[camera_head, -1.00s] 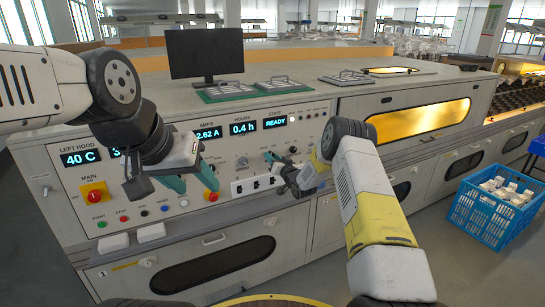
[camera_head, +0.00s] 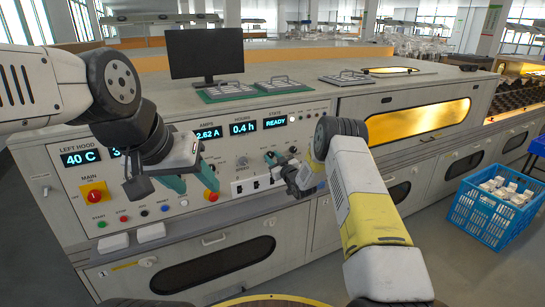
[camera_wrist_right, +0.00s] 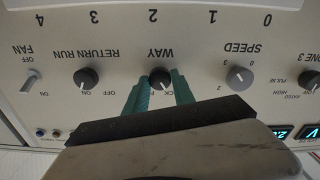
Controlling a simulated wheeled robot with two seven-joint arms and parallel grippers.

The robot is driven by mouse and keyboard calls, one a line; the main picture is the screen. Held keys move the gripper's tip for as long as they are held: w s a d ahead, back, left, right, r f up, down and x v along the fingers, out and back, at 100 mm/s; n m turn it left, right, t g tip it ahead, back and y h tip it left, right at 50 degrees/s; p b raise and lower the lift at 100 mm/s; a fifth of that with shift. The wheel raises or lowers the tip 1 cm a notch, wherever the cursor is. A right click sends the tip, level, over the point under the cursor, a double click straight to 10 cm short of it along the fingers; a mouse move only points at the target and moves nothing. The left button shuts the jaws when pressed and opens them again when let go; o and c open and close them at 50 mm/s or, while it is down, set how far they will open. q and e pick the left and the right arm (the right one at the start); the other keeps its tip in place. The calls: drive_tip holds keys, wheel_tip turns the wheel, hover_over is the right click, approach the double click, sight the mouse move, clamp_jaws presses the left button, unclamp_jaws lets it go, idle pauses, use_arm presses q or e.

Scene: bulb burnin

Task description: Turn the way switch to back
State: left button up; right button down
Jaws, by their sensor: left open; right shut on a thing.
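The way switch (camera_wrist_right: 160,77) is a dark round knob on the pale control panel, under the label WAY, which reads upside down in the right wrist view. The green fingers of my right gripper (camera_wrist_right: 160,88) are shut on it, one on each side. The fingers and wrist hide part of its lower label, and I cannot read its setting for sure. In the head view my right gripper (camera_head: 272,158) is at the panel and largely covers the switch. My left gripper (camera_head: 190,180) is open and empty in front of the panel's left part.
The speed knob (camera_wrist_right: 240,76) and return run knob (camera_wrist_right: 86,77) flank the way switch closely. The red main switch (camera_head: 94,195) is at the panel's left. A blue crate (camera_head: 495,212) stands on the floor at right. A monitor (camera_head: 205,54) stands on top.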

idle(0.3)
drive_tip(key=c, duration=1.1)
unclamp_jaws()
drive_tip(key=shift+o, duration=0.2)
drive_tip(key=v, duration=0.8)
drive_tip(key=shift+w, duration=0.1)
